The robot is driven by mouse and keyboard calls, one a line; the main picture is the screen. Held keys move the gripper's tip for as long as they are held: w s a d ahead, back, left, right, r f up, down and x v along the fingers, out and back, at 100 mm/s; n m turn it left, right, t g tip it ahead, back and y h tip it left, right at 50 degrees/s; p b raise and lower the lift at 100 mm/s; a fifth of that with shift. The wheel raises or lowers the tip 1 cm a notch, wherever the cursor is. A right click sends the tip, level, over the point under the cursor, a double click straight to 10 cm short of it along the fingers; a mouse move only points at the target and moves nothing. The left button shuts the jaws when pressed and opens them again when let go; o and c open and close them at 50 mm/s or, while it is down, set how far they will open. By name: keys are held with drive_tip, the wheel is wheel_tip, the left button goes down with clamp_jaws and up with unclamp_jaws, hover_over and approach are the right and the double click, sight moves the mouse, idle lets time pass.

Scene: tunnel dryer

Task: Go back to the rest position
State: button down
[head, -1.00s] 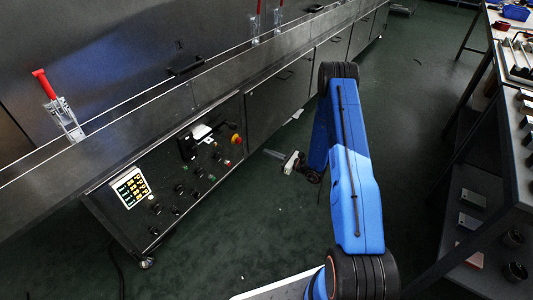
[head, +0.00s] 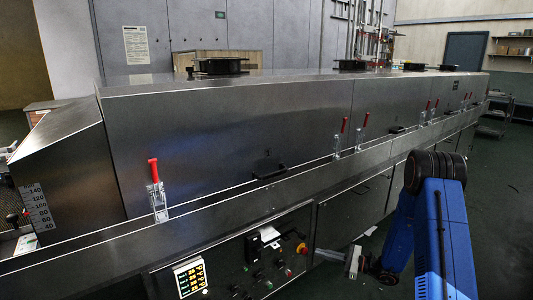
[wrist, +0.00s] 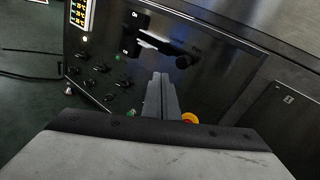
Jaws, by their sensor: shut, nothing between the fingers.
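My gripper (head: 322,253) is at the lower middle of the head view, in front of the dryer's control panel (head: 240,273). In the wrist view its two fingers (wrist: 160,78) are pressed together with nothing between them. They point towards the panel, apart from it as far as I can tell. My blue arm stands at the right of the head view.
The long steel tunnel dryer (head: 230,130) fills the left and middle. Red-handled clamps (head: 155,187) and a black handle (head: 268,171) stick out along its front. A lit display (head: 190,277) is on the panel. Open green floor (head: 500,200) lies at the right.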

drive_tip(key=s+a+r+n+g+h, duration=0.1)
drive_tip(key=s+a+r+n+g, duration=0.2)
drive_tip(key=s+r, duration=0.35)
drive_tip(key=s+a+r+n+g+h, duration=0.2)
drive_tip(key=s+r+n+g, duration=0.1)
drive_tip(key=s+r+n, duration=0.4)
drive_tip(key=s+a+r+n+g+h, duration=0.1)
drive_tip(key=s+a+r+n+g, duration=0.1)
drive_tip(key=s+r, duration=0.5)
drive_tip(key=s+d+r+n+t+h, duration=0.1)
drive_tip(key=s+d+r+n+h, duration=0.1)
drive_tip(key=s, duration=0.6)
drive_tip(key=s+d+r+n+t+h, duration=0.2)
drive_tip(key=s+d+r+n+h, duration=0.1)
drive_tip(key=s, duration=0.5)
drive_tip(key=s+d+r+n+t+h, duration=0.2)
drive_tip(key=s+d+h, duration=0.4)
drive_tip(key=s, duration=0.3)
drive_tip(key=shift+d+r+n+h, duration=0.15)
drive_tip(key=shift+d+n+h, duration=0.15)
drive_tip(key=shift+d+n, duration=0.55)
drive_tip(key=shift+a, duration=0.15)
